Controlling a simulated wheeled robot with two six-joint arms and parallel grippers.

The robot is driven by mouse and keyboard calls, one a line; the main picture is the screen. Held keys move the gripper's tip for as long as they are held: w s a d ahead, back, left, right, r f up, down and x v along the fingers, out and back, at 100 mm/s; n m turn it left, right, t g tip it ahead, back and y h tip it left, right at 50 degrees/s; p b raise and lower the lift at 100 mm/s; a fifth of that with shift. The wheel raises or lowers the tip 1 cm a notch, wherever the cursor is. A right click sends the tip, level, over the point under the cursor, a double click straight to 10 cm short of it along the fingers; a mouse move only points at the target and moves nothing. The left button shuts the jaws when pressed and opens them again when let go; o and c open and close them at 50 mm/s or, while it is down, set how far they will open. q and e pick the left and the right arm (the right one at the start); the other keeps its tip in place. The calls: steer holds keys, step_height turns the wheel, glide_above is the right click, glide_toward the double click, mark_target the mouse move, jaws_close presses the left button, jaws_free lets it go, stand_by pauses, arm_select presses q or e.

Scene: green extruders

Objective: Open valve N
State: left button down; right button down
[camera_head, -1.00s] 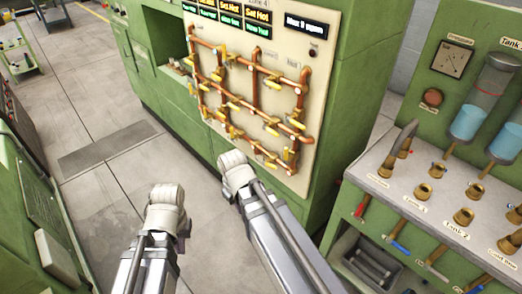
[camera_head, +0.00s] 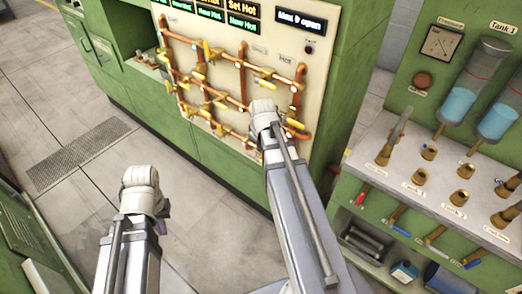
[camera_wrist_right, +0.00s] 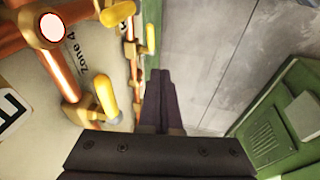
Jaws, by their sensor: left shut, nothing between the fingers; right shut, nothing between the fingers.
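Copper pipes (camera_head: 243,73) with several yellow valve handles (camera_head: 212,53) run across a cream panel (camera_head: 272,48). I cannot read which handle is valve N. My right gripper (camera_head: 264,112) is in front of the panel's lower right pipes; its fingers are hidden there. In the right wrist view its dark fingers (camera_wrist_right: 162,100) are shut and empty. There, a yellow handle (camera_wrist_right: 106,95) is just left of the fingers, apart from them, beside a "Zone 4" label. My left gripper (camera_head: 141,190) is low over the floor, away from the panel, its fingers mostly hidden.
A green bench (camera_head: 352,190) with brass fittings, coloured levers and blue-filled tanks (camera_head: 462,103) stands at the right. A sign reading "Max 9 open" (camera_head: 301,21) is on the panel's top. Grey floor (camera_head: 195,190) lies open before the green cabinet (camera_head: 120,85).

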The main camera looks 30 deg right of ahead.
steer(key=d+b+x, duration=0.2)
steer(key=b+x, duration=1)
steer(key=x, duration=0.1)
steer(key=shift+s, duration=0.45)
